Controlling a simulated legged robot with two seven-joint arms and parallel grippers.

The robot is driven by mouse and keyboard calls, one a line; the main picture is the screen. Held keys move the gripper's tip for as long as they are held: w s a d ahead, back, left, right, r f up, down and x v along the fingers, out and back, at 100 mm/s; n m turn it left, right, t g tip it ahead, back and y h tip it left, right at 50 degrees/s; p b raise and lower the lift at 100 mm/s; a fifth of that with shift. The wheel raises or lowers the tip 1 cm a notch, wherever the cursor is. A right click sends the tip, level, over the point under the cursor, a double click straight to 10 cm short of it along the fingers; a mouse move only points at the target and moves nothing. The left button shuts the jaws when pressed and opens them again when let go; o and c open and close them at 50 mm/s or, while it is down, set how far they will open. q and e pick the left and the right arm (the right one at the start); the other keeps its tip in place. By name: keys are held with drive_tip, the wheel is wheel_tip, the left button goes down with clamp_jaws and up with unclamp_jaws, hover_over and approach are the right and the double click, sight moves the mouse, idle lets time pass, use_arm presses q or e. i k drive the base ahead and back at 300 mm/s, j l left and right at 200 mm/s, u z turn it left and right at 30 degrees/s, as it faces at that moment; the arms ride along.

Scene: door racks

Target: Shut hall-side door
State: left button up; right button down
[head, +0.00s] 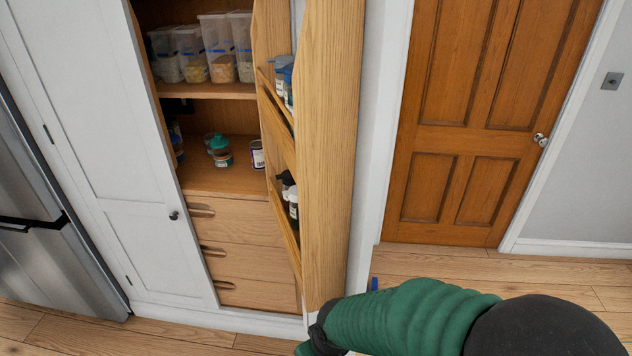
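The pantry's right-hand door (331,150), on the side of the brown panelled door, stands wide open. I see its wooden rack side, with shelves holding bottles (290,196) and small packets (284,80). The pantry's white left door (105,130) is shut, with a dark knob. My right arm, in a green sleeve, comes in from the lower right and reaches the bottom of the open door. My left gripper is out of view.
The open pantry shows clear food containers (222,50), small jars (220,150) and wooden drawers (245,220). A steel fridge (45,220) stands at the left. A brown panelled door (480,120) is shut at the right. The wood floor (540,270) before it is clear.

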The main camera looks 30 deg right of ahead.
sight(346, 53)
drive_tip(key=l, duration=0.55)
drive_tip(key=k+l+u, duration=0.15)
drive_tip(key=l, duration=1)
drive_tip(key=k+l+u, duration=0.1)
drive_tip(key=l, duration=0.45)
